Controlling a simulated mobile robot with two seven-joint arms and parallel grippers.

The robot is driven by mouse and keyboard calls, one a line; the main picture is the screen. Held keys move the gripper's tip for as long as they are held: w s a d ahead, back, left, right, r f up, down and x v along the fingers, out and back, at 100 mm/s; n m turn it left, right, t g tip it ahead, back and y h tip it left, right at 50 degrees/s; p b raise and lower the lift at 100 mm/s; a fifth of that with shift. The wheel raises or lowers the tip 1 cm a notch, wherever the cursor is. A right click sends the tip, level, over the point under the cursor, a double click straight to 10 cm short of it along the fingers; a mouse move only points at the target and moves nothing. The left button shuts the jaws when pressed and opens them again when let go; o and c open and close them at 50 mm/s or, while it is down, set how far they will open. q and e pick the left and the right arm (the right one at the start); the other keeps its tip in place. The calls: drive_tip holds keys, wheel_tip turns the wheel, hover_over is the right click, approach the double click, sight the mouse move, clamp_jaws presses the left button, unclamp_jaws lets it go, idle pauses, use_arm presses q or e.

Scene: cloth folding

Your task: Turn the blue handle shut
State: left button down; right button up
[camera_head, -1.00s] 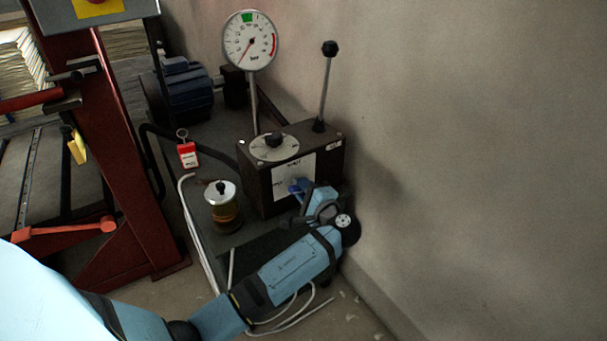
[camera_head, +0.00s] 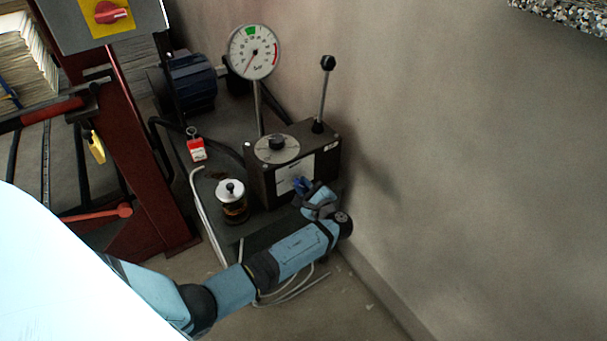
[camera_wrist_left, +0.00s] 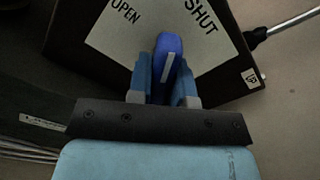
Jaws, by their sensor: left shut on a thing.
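The blue handle (camera_head: 302,185) is on the front of a dark box (camera_head: 262,186) by the wall. It also shows in the left wrist view (camera_wrist_left: 168,45), in front of a white label (camera_wrist_left: 118,38) that reads OPEN on the left and SHUT on the right. There the handle points up the picture, between the two words. My left gripper (camera_wrist_left: 167,85) is shut on the handle, with one finger on each side. In the head view the left gripper (camera_head: 310,192) is at the box front, partly hidden by the wrist. My right gripper is not in view.
A pressure gauge (camera_head: 254,52) and a black-knobbed lever (camera_head: 323,95) rise from the box area. A capped jar (camera_head: 232,203) and a red tag (camera_head: 196,148) are to the left. A red frame (camera_head: 140,160) stands further left. The wall is close on the right.

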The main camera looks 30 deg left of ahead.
use_arm(q)
drive_tip(key=m+p, duration=0.1)
drive_tip(key=p, duration=0.1)
drive_tip(key=m+p, duration=0.2)
drive_tip(key=shift+r+m, duration=0.3)
drive_tip(key=shift+r, duration=0.05)
drive_tip(key=m+p, duration=0.2)
drive_tip(key=p, duration=0.1)
drive_tip(key=shift+f+m, duration=0.2)
drive_tip(key=shift+m, duration=0.2)
drive_tip(key=shift+f, duration=0.1)
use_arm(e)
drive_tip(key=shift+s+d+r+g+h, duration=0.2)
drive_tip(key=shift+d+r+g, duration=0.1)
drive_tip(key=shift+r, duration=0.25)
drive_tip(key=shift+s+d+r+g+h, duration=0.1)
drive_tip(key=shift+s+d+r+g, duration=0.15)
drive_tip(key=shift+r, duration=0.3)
use_arm(q)
drive_tip(key=shift+m, duration=0.3)
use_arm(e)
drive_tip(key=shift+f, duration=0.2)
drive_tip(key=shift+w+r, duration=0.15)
use_arm(q)
drive_tip(key=c, duration=1)
unclamp_jaws()
drive_tip(key=shift+c, duration=0.2)
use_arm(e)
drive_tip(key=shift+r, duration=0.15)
